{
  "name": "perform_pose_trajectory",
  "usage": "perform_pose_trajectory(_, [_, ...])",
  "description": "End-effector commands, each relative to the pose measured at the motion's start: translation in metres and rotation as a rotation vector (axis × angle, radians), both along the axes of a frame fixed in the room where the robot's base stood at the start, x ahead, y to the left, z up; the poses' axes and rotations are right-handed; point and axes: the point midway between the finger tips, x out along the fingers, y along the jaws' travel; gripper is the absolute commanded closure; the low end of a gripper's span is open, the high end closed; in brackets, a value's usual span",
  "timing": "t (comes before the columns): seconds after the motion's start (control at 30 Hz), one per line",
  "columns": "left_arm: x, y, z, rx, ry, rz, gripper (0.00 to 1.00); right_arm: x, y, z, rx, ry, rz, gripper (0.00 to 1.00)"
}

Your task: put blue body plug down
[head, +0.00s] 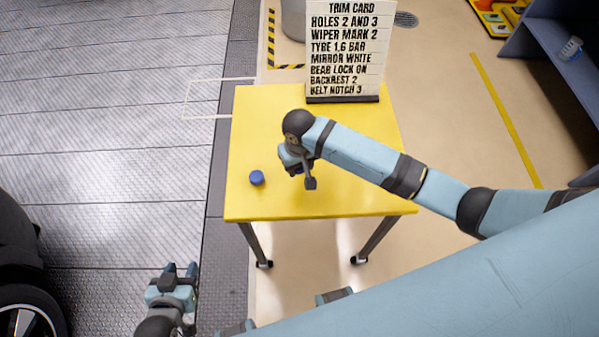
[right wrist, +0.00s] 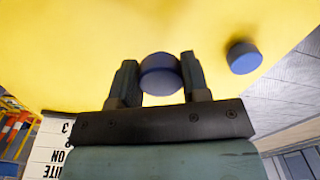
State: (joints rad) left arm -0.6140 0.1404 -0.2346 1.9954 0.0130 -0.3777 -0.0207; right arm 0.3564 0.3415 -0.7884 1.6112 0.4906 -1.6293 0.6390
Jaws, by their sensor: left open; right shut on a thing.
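My right gripper (head: 296,165) is low over the yellow table (head: 350,195), pointing down. In the right wrist view its two fingers are shut on a round blue body plug (right wrist: 160,76). That plug is hidden behind the gripper in the head view. I cannot tell whether it touches the tabletop. A second blue plug (head: 257,177) sits on the table to the left of this gripper, apart from it; it also shows in the right wrist view (right wrist: 243,57). My left gripper (head: 181,272) is open and empty, low on the left, away from the table.
A trim card (head: 344,50) stands at the table's back edge. The table's front and right parts look clear. A dark wheel (head: 25,312) is at lower left. A shelf (head: 545,50) holding a clear bottle (head: 570,49) stands at upper right.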

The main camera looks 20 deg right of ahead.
Motion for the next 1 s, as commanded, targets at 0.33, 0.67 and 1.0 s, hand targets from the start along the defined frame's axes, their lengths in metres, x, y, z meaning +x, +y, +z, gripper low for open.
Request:
perform_pose_trajectory(0.33, [-0.001, 0.000, -0.003, 0.001, 0.003, 0.000, 0.57, 0.000, 0.000, -0.037, -0.001, 0.002, 0.000, 0.73])
perform_pose_trajectory(0.67, [-0.001, 0.000, -0.003, 0.000, 0.003, 0.000, 0.57, 0.000, 0.000, -0.048, 0.000, -0.001, 0.001, 0.73])
perform_pose_trajectory(1.0, [0.000, 0.000, -0.001, -0.001, 0.001, 0.001, 0.57, 0.000, 0.000, -0.052, 0.000, -0.001, 0.001, 0.32])
